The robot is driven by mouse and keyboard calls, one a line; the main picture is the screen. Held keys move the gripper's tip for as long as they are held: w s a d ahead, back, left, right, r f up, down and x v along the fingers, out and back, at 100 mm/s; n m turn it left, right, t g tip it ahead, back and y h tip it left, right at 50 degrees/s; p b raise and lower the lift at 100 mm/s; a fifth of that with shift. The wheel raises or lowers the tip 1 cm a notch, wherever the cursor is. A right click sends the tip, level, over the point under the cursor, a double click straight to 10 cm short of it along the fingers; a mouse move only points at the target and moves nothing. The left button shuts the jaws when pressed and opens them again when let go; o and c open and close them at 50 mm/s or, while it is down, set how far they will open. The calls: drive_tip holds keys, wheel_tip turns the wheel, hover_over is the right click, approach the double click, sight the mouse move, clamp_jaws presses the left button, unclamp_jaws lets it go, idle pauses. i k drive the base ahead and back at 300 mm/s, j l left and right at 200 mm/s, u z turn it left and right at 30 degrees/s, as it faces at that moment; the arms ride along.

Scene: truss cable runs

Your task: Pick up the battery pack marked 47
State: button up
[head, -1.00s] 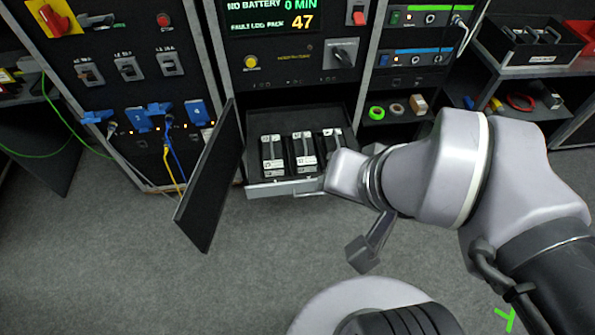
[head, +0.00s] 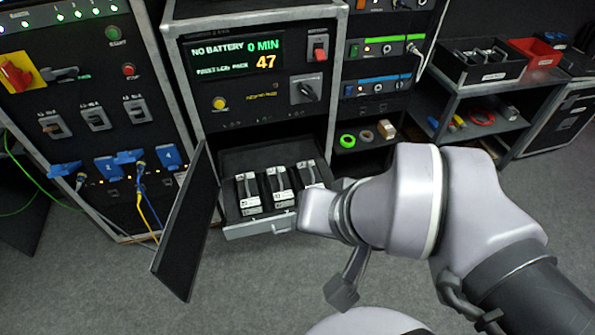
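Three battery packs stand side by side in an open drawer (head: 252,229) under the console: a left one (head: 248,195), a middle one (head: 279,186) and a right one (head: 307,174). They are dark with pale tops and white labels. The label numbers are too small to read, so I cannot tell which is 47. My wrist covers part of the right pack and the drawer's right end. My gripper (head: 343,289) shows only as a small grey part hanging below the wrist, in front of the drawer. Its fingers cannot be made out.
The console display (head: 236,58) reads "NO BATTERY 0 MIN" and "47". An open black door (head: 184,226) stands out left of the drawer. Blue plugs and cables (head: 141,180) hang further left. A shelf (head: 500,125) stands right. Grey floor lies clear in front.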

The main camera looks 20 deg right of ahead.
sight(281, 192)
drive_tip(key=i+l, duration=0.65)
drive_tip(key=i+l+u, duration=0.15)
drive_tip(key=i+l, duration=0.5)
